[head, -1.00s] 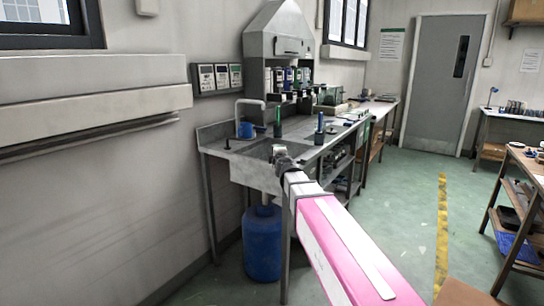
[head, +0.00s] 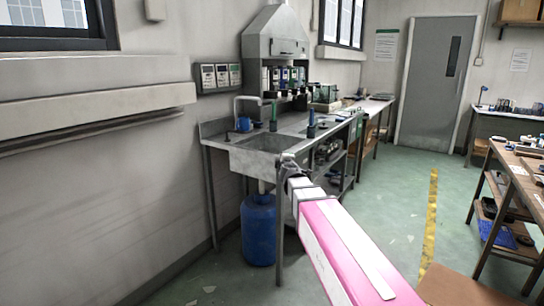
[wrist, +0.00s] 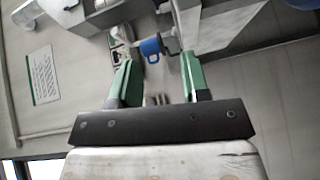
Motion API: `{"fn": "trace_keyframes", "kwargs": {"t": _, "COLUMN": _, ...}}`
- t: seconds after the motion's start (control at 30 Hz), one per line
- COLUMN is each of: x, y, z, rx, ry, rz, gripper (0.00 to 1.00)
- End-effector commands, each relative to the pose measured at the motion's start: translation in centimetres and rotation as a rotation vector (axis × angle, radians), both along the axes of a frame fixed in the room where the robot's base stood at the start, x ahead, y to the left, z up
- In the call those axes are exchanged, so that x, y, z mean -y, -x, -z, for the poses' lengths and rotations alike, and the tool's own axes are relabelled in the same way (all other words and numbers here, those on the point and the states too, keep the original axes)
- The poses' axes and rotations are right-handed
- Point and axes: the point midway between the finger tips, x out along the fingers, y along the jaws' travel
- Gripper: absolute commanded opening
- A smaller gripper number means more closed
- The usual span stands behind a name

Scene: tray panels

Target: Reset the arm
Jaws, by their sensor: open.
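My arm, pink and white, reaches from the bottom right of the head view toward the sink bench. Its dark far end (head: 288,162) shows in front of the sink's front edge; the fingers cannot be made out there. In the wrist view my gripper (wrist: 160,64) has two green fingers spread wide apart on a dark bar. Nothing is held between them. A blue mug (wrist: 150,48) appears beyond the fingertips, apart from them.
The metal sink bench (head: 240,160) stands along the left wall, with a blue barrel (head: 258,230) below. A wooden table (head: 515,170) is at right and a brown seat-like surface (head: 470,287) at lower right. Green floor (head: 400,190) is open between.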

Motion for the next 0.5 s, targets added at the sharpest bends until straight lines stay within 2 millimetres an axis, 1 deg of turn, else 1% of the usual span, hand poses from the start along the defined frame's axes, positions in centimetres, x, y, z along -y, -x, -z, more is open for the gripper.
{"fn": "trace_keyframes", "kwargs": {"t": 0.17, "x": 3.2, "y": 1.2, "z": 3.1, "rx": -0.077, "ry": -0.11, "rz": 0.116, "gripper": 0.43}}
{"fn": "trace_keyframes", "kwargs": {"t": 0.27, "x": 5.3, "y": 2.1, "z": 5.4, "rx": -0.137, "ry": -0.189, "rz": 0.202, "gripper": 0.43}}
{"fn": "trace_keyframes", "kwargs": {"t": 0.37, "x": 7.7, "y": 3.6, "z": 8.4, "rx": -0.214, "ry": -0.283, "rz": 0.304, "gripper": 0.43}}
{"fn": "trace_keyframes", "kwargs": {"t": 0.47, "x": 10.5, "y": 6.1, "z": 12.4, "rx": -0.325, "ry": -0.399, "rz": 0.44, "gripper": 0.43}}
{"fn": "trace_keyframes", "kwargs": {"t": 0.5, "x": 11.7, "y": 7.5, "z": 14.3, "rx": -0.382, "ry": -0.454, "rz": 0.504, "gripper": 0.43}}
